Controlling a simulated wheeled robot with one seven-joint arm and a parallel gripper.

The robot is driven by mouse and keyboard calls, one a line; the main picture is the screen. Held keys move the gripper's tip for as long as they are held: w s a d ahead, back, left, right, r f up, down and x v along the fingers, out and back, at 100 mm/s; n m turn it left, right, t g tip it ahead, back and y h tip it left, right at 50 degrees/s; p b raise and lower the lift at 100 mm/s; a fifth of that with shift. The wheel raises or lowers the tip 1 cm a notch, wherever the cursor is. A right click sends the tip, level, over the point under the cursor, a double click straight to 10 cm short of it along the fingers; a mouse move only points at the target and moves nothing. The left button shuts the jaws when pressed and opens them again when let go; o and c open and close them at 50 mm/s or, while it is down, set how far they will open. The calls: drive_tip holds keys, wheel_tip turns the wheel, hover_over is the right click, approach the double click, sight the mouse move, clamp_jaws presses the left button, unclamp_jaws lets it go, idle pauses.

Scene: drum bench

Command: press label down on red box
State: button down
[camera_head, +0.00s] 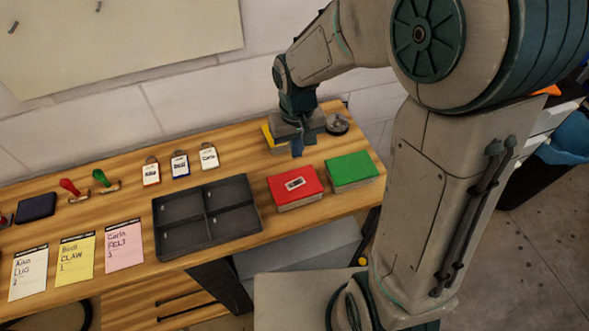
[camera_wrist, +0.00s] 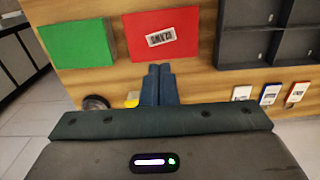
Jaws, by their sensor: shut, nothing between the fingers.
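The red box (camera_head: 295,187) sits on the bench with a small white label (camera_head: 295,184) lying on its top. The wrist view also shows the red box (camera_wrist: 161,36) and the label (camera_wrist: 160,37), which bears dark print and lies slightly tilted. I cannot tell whether the label is stuck flat. My gripper (camera_head: 297,150) is shut and empty, above the bench behind the red box. In the wrist view its blue fingers (camera_wrist: 159,80) are together, their tips just short of the box's edge in the picture.
A green box (camera_head: 351,171) stands right of the red box. A dark four-part tray (camera_head: 207,216) lies to its left. Behind are tags (camera_head: 180,165), a yellow object (camera_head: 268,136) and a round dark item (camera_head: 337,124). Paper cards (camera_head: 124,246) and stamps (camera_head: 103,181) lie farther left.

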drive_tip(key=b, duration=0.6)
hover_over(296, 184)
drive_tip(key=shift+w+f, duration=0.15)
drive_tip(key=shift+f, duration=3.75)
drive_tip(key=shift+f+b, duration=1.65)
drive_tip(key=shift+f, duration=0.55)
drive_tip(key=shift+r, duration=0.15)
drive_tip(key=shift+r+p, duration=0.45)
drive_tip(key=shift+r, duration=0.2)
drive_tip(key=shift+r+p, duration=1.8)
drive_tip(key=shift+r, duration=0.55)
